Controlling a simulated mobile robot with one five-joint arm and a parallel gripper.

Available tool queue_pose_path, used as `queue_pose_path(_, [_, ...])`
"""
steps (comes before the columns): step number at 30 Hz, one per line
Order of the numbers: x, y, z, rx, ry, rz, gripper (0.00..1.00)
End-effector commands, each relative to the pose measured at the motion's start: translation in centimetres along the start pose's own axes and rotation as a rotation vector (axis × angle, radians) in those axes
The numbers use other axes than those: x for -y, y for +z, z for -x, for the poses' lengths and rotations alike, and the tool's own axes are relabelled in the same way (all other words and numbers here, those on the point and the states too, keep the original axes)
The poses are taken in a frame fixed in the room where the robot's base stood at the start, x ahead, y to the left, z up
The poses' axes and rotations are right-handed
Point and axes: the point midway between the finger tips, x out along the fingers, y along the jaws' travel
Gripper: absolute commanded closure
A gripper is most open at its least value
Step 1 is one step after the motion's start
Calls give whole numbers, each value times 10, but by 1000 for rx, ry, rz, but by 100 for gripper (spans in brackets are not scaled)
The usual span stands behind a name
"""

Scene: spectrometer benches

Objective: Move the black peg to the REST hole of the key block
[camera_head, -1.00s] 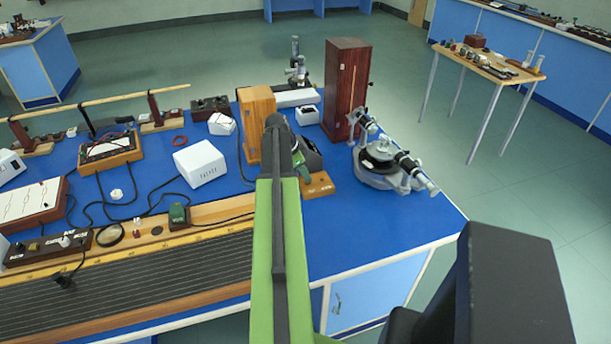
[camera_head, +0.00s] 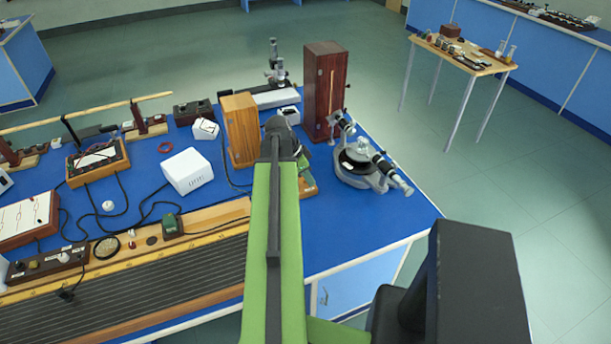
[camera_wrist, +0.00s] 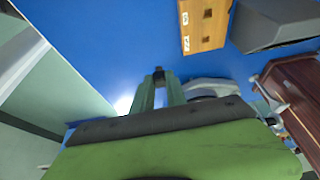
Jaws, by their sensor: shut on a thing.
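My gripper (camera_wrist: 158,88) has green fingers closed on a small black peg (camera_wrist: 158,73), whose dark end shows at the fingertips in the wrist view. The peg is held over the blue bench top. The wooden key block (camera_wrist: 212,22) lies at the top of the wrist view, apart from the peg and to its upper right. Two dark holes and two white labels show on it; the labels are too small to read. In the head view the key block (camera_head: 308,187) is partly hidden by my arm, and the peg cannot be made out.
A spectrometer (camera_head: 362,165) stands right of the key block on the blue bench (camera_head: 350,225). A tall dark red wooden case (camera_head: 323,90) and a lighter wooden box (camera_head: 240,130) stand behind. A white box (camera_head: 187,171) is to the left. Bare bench lies in front of the spectrometer.

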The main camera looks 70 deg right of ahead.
Motion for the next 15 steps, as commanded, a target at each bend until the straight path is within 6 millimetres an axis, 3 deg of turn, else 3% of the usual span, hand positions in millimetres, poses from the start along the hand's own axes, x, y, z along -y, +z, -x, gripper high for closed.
queue_pose_path(15, [0, -12, 28, 0, 0, 0, 100])
